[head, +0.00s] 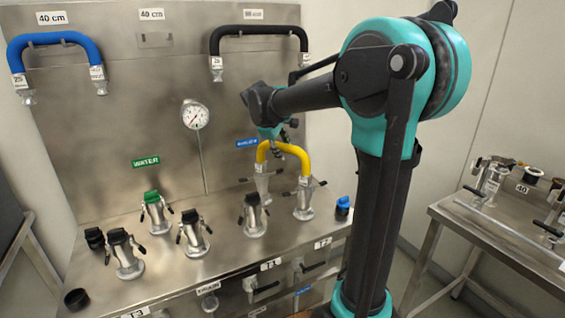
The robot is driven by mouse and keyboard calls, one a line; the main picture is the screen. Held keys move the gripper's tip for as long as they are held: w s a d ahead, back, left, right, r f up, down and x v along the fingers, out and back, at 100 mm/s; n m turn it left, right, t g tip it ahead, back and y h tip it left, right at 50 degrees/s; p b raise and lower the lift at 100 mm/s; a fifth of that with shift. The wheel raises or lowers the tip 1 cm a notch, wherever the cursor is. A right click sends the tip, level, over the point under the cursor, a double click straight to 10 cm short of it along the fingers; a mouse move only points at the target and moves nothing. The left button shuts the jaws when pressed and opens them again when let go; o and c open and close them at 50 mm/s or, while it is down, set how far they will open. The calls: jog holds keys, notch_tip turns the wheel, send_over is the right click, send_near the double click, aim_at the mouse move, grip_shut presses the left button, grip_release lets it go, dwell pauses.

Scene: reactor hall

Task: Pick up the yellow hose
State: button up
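The yellow hose (297,151) is a short arch. Its ends reach down to two metal couplings on the steel bench, the right one (304,198) and the left one (262,183). My arm reaches in from the right. My gripper (282,153) points down at the top of the hose, near its left half. The fingers are small and dark here, and I cannot tell whether they touch the hose or are open or shut.
A blue hose (55,38) and a black hose (258,31) hang on the back panel. Several capped couplings, one with a green cap (151,196), stand on the bench (185,285). A blue cap (343,205) sits right of the yellow hose. A side table (480,232) stands at right.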

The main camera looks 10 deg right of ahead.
grip_shut()
jog(key=shift+r, duration=0.1)
